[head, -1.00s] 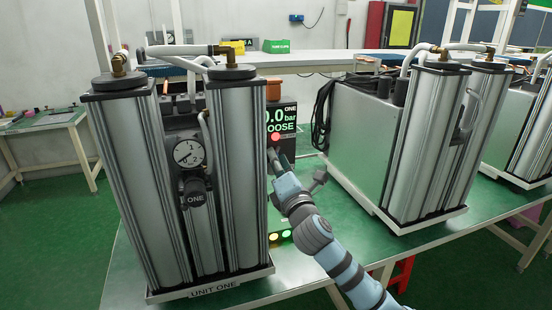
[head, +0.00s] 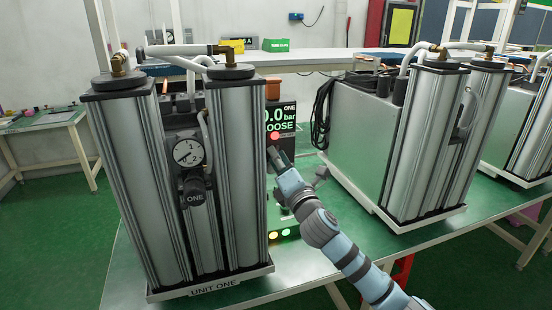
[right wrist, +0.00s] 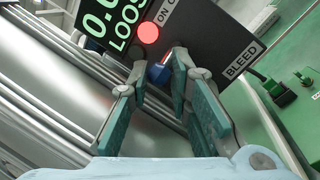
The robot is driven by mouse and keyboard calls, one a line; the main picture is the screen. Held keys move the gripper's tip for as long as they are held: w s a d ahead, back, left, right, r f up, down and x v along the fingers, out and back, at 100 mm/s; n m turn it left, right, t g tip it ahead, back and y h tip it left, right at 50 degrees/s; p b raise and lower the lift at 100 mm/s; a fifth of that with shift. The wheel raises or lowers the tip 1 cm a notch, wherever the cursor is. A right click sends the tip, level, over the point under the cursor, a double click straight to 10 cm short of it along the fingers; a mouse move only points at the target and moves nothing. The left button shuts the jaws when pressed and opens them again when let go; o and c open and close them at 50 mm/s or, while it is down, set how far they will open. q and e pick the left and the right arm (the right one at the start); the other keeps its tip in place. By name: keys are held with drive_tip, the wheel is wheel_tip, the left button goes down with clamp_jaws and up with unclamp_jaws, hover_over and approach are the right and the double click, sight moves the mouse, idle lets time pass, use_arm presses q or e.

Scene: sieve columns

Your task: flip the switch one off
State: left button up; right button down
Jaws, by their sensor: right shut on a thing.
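The control box (head: 284,117) marked ONE stands beside unit one, with a screen reading "0.0 bar LOOSE" and a lit red lamp (head: 275,136). My right gripper (head: 274,154) is at the face of this box, just below the lamp. In the right wrist view, its fingertips (right wrist: 160,72) are shut on a small blue-tipped switch (right wrist: 158,74), next to an "ON" label and a red lamp (right wrist: 148,32). The switch is mostly hidden by the fingers, and I cannot tell its position. My left gripper is not in view.
Unit one (head: 130,190), with tall metal columns and a gauge (head: 188,153), stands close left of my right gripper. A second unit (head: 365,140) stands to the right. Green table top (head: 440,245) is bare in front of it.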

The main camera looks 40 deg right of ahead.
sight(277, 150)
drive_tip(key=d+n+g+y+b, duration=0.1)
drive_tip(key=n+y+b, duration=0.1)
drive_tip(key=y, duration=0.4)
drive_tip(key=d+n+g+y+b, duration=0.2)
drive_tip(key=n+y+b, duration=0.1)
drive_tip(key=n+y, duration=0.2)
drive_tip(key=s+d+n+g+y+b, duration=0.1)
drive_tip(key=d+n+y+b, duration=0.1)
drive_tip(key=y, duration=0.5)
drive_tip(key=shift+d+n+y+b, duration=0.2)
drive_tip(key=shift+n+y+b, duration=0.25)
drive_tip(key=shift+n, duration=0.65)
drive_tip(key=shift+f+g, duration=0.1)
drive_tip(key=shift+g, duration=0.2)
drive_tip(key=c, duration=1.8)
unclamp_jaws()
drive_tip(key=shift+a, duration=0.15)
